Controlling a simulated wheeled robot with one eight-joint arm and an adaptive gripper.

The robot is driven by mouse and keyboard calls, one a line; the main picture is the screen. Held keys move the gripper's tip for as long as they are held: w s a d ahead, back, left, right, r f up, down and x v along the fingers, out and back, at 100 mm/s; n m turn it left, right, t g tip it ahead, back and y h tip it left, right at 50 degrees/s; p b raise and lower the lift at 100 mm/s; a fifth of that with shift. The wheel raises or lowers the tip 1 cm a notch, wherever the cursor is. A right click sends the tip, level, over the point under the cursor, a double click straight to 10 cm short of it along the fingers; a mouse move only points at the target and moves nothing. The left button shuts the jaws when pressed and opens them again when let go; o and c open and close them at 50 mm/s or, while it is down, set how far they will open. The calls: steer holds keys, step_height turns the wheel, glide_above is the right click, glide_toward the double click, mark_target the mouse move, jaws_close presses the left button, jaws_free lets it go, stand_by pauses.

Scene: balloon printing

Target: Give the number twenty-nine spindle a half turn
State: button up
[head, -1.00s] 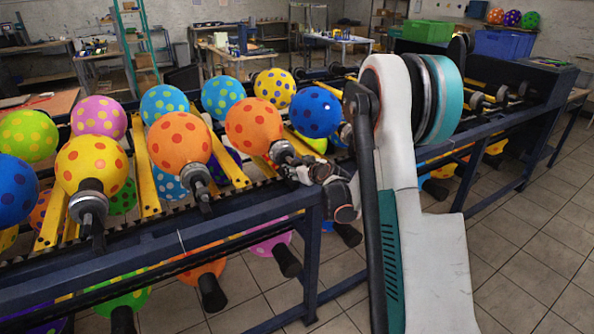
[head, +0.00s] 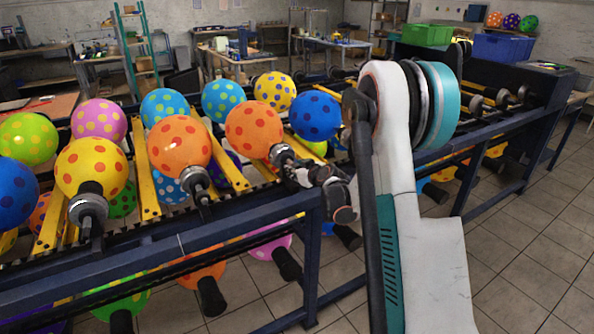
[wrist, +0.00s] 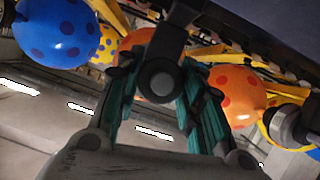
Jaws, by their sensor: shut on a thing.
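My gripper (head: 298,174) is in the middle of the head view, at the near end of a dark spindle (head: 282,156) that carries an orange balloon with dark red dots (head: 254,127). In the wrist view my gripper (wrist: 160,78) has its teal fingers closed on the dark spindle end (wrist: 178,38). The orange balloon (wrist: 150,40) shows behind it, partly covered by the fingers. No number is readable on the spindle, so I cannot tell from a label which one it is.
Another orange balloon (head: 179,145) and a yellow one (head: 92,167) sit on spindles to the left. A blue balloon (head: 315,116) is close on the right. The dark blue rack rail (head: 240,220) runs below my gripper. Tiled floor (head: 530,220) is clear at right.

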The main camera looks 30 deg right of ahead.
steer(key=m+y, duration=0.2)
steer(key=shift+d+m, duration=0.15)
steer(key=shift+m, duration=0.25)
steer(key=m+y+b, duration=0.1)
steer(key=m+y, duration=0.1)
steer(key=m, duration=0.1)
steer(key=shift+f, duration=0.1)
steer(key=m+t+y, duration=0.1)
steer(key=m+y, duration=0.1)
steer(key=m, duration=0.1)
steer(key=shift+d, duration=0.1)
steer(key=shift+f+m+t+y, duration=0.1)
steer(key=shift+m+t+y, duration=0.5)
steer(key=shift+m, duration=1.2)
steer(key=o, duration=1.1)
